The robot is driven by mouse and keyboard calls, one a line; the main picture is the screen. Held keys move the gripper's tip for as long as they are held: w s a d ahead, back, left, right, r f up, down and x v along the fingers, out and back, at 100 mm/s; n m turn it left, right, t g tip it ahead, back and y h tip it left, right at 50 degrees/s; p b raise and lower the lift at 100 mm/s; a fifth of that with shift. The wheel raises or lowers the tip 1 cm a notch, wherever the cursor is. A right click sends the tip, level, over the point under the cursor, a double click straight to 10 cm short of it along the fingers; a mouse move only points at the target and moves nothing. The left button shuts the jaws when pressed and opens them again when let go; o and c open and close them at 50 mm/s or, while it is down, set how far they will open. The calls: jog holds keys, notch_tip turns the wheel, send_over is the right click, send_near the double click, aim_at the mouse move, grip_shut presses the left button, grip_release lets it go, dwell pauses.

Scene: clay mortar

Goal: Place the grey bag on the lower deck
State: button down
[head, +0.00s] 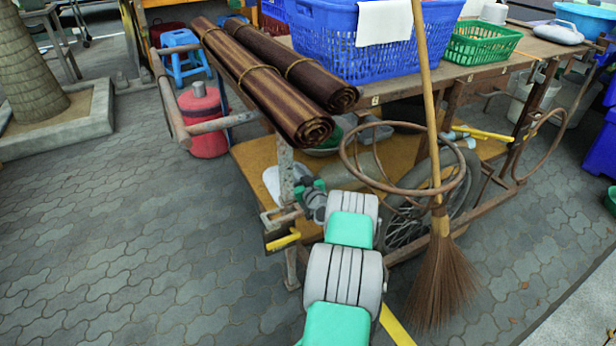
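The lower deck (255,157) is a yellow-brown board under the cart's upper top. My arm reaches to its near left corner, and my gripper (290,192) is small and partly hidden there by the arm and the cart's post. Whether its fingers are open or shut does not show. A pale grey-white thing (271,184), perhaps the grey bag, shows beside my gripper at the deck's left end. I cannot tell whether it is held or lies on the deck.
Rolled brown mats (262,85) and a blue basket (370,40) sit on the upper top. A broom (440,270) leans at the front beside a rusty ring (352,160) and a wheel (405,232). A red canister (203,122) stands left. Paving at left is clear.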

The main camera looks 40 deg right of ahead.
notch_tip(320, 180, down, 9)
jog(key=b, duration=0.4)
jog(key=shift+f, duration=0.15)
jog(key=c, duration=1.1)
grip_release()
jog(key=shift+f, duration=0.15)
jog(key=shift+s, duration=0.25)
jog(key=p+v, duration=0.2)
jog(key=v, duration=0.3)
jog(key=p+v, duration=0.2)
jog(key=v, duration=0.3)
jog(key=shift+s+a+r, duration=0.15)
jog(key=shift+s+r, duration=0.1)
jog(key=shift+s, duration=0.15)
jog(key=shift+s+a+f, duration=0.1)
jog(key=shift+s+a, duration=0.1)
jog(key=shift+s, duration=0.15)
